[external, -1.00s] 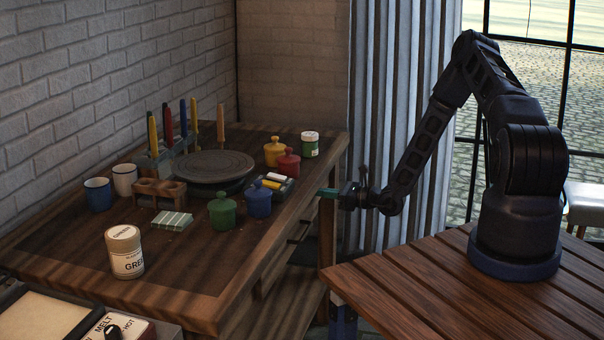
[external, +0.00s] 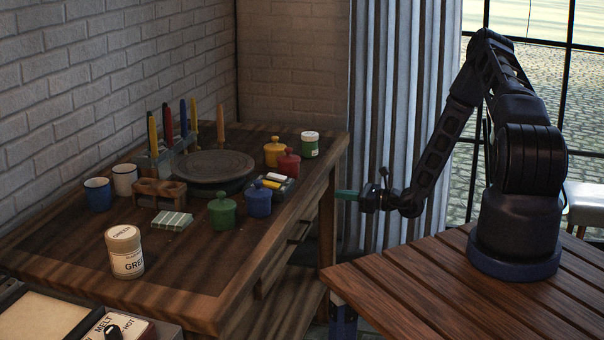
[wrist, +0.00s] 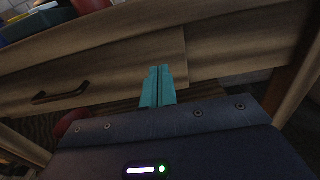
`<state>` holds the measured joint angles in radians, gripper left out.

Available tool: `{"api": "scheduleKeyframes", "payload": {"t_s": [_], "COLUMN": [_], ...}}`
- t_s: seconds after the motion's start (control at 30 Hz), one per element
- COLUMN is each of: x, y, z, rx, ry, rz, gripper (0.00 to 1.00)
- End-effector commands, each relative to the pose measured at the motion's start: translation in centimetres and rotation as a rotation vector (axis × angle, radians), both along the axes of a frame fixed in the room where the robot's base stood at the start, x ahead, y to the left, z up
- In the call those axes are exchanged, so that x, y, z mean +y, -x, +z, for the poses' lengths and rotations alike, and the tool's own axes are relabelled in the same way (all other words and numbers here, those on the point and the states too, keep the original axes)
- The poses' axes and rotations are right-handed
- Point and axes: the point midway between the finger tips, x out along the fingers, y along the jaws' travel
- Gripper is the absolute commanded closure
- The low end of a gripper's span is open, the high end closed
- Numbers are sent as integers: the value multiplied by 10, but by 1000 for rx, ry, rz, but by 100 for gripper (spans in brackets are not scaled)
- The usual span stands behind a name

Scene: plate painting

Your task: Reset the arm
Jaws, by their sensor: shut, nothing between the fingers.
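My gripper (external: 347,195) has teal fingers and points left toward the workbench. It is shut and empty, in the open space between the workbench (external: 200,290) and the slatted table under my base. In the wrist view my gripper (wrist: 159,85) shows its two fingers side by side, in front of the bench's wooden drawer front (wrist: 100,75). My arm is folded back, with the elbow high and the forearm slanting down to the wrist. The gripper touches nothing that I can see.
On the workbench are a round turntable (external: 212,167), green (external: 222,212), blue (external: 258,200), yellow (external: 274,152) and red (external: 289,163) lidded pots, a labelled jar (external: 125,252), two mugs and a tool holder. The slatted table (external: 400,290) is clear in front of my base.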

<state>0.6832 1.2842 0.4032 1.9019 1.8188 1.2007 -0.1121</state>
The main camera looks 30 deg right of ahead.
Motion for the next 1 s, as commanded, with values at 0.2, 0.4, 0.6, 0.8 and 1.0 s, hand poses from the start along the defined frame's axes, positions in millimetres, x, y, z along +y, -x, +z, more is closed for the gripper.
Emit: {"api": "scheduleKeyframes", "payload": {"t_s": [0.2, 0.4, 0.6, 0.8, 1.0], "x": [-32, -50, -56, -51, -34], "y": [31, 49, 56, 56, 60], "z": [0, -1, -1, 16, 65], "rx": [2, 2, 2, -18, -74], "ry": [1, 1, 1, 30, 130], "rz": [-3, -2, 0, 41, 179], "gripper": [100, 100, 100, 100, 100]}}
